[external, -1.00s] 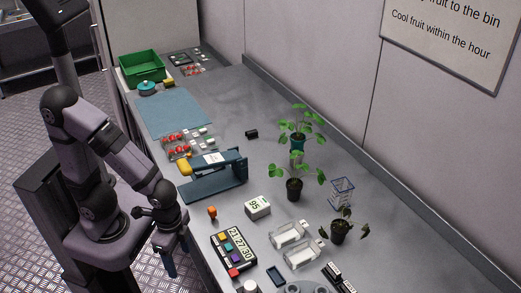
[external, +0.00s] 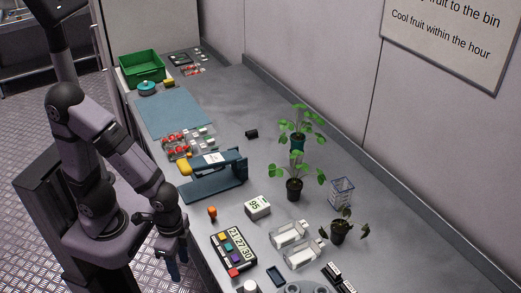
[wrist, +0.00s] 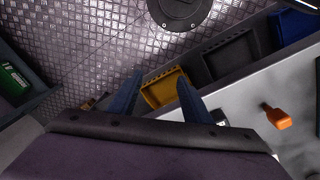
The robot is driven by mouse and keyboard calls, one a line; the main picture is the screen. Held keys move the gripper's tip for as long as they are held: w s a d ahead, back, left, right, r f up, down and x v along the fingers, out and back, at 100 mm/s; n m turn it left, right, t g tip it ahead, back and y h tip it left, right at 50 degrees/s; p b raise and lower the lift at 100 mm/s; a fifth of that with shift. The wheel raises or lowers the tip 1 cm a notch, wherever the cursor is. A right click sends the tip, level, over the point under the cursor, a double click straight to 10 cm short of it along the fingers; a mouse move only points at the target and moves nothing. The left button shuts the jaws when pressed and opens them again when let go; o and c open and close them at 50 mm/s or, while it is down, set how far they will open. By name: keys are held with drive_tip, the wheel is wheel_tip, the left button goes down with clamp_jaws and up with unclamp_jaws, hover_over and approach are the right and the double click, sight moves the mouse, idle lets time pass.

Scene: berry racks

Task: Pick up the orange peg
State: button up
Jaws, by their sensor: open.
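The orange peg (external: 212,212) stands on the grey bench near its front edge, left of the white block marked 95. In the wrist view the orange peg (wrist: 277,117) shows at the right, on the pale bench top. My gripper (external: 178,268) hangs just off the bench's front edge, to the left of and nearer than the peg. In the wrist view its two blue fingers (wrist: 157,97) are spread apart with nothing between them. The peg is clear of the fingers.
A timer box with coloured buttons (external: 234,252), a white block marked 95 (external: 257,207) and a blue sealer-like device (external: 212,184) surround the peg. Potted plants (external: 294,188) stand further back. Yellow and dark bins (wrist: 164,90) sit below the bench edge.

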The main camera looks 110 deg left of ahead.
drive_tip(key=w+d+n+h+p, duration=0.1)
drive_tip(key=w+d+n+p, duration=0.2)
drive_tip(key=d+n+p, duration=0.15)
drive_tip(key=s+a+n+g+y+p, duration=0.1)
drive_tip(key=s+a+n+y+p, duration=0.45)
drive_tip(key=a, duration=0.35)
drive_tip(key=s+a+n+g+y+p, duration=0.1)
drive_tip(key=s+a+n+y+p, duration=0.3)
drive_tip(key=s+a+n+p, duration=0.4)
wheel_tip(320, 180, up, 12)
drive_tip(key=m+t+y, duration=0.5)
drive_tip(key=m+t, duration=0.5)
drive_tip(key=m, duration=0.8)
hover_over(209, 210)
drive_tip(key=w+d, duration=0.3)
drive_tip(key=w, duration=0.1)
drive_tip(key=s+f+n+g+b, duration=0.1)
drive_tip(key=f+n, duration=0.2)
drive_tip(key=s+f+n+g+b, duration=0.1)
drive_tip(key=f+n+b, duration=0.1)
drive_tip(key=f+n, duration=0.1)
drive_tip(key=s+a+f+n+g+b, duration=0.1)
drive_tip(key=s+f+n, duration=0.1)
drive_tip(key=n, duration=0.3)
drive_tip(key=shift+f+h+b, duration=0.35)
drive_tip(key=shift+f, duration=0.55)
drive_tip(key=shift+s+f+n, duration=0.35)
drive_tip(key=shift+f+n, duration=0.1)
drive_tip(key=shift+n, duration=0.35)
